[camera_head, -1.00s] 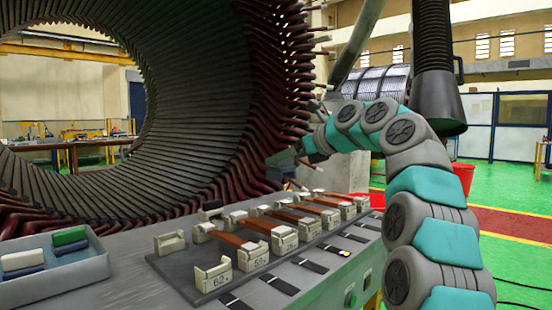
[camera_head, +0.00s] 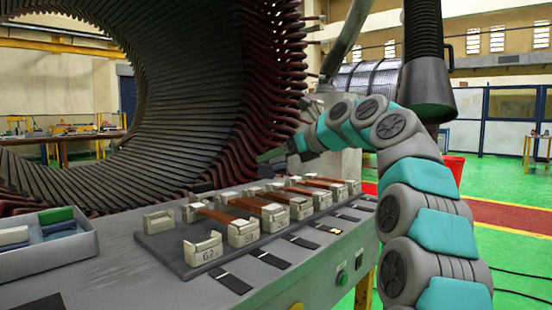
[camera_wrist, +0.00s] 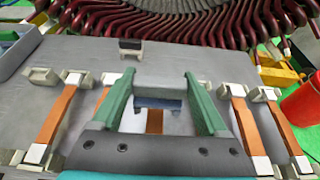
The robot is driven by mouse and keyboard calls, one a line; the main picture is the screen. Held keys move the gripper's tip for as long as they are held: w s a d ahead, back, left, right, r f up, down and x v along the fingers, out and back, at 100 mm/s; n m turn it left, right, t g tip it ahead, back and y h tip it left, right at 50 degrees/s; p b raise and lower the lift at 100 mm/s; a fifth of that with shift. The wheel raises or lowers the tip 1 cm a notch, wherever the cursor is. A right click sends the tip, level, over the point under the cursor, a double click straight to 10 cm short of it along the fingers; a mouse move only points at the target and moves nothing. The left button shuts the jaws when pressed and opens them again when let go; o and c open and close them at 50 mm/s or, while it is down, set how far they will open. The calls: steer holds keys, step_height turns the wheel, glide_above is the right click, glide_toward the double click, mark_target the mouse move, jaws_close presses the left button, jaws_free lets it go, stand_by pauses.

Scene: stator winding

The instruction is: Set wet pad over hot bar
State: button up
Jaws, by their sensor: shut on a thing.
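My gripper (camera_wrist: 160,85) has green fingers and is shut on a pad (camera_wrist: 158,89), pale grey above and blue below. In the wrist view the pad hangs over a brown copper bar (camera_wrist: 154,122), whose ends are largely hidden; I cannot tell whether they touch. More bars lie to the left (camera_wrist: 58,122) and right (camera_wrist: 246,125), with white blocks at their ends.
A grey tray (camera_head: 88,245) with green, blue and white pads is at the left. Numbered holders (camera_head: 204,249) stand on the dark plate; the front-left pair is empty. The stator's dark red coil ends (camera_wrist: 190,30) rise close behind. A red bucket (camera_wrist: 301,103) is at right.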

mark_target(276, 195)
steer(key=shift+f+b, duration=1.15)
steer(key=shift+f, duration=1.8)
steer(key=o, duration=1.3)
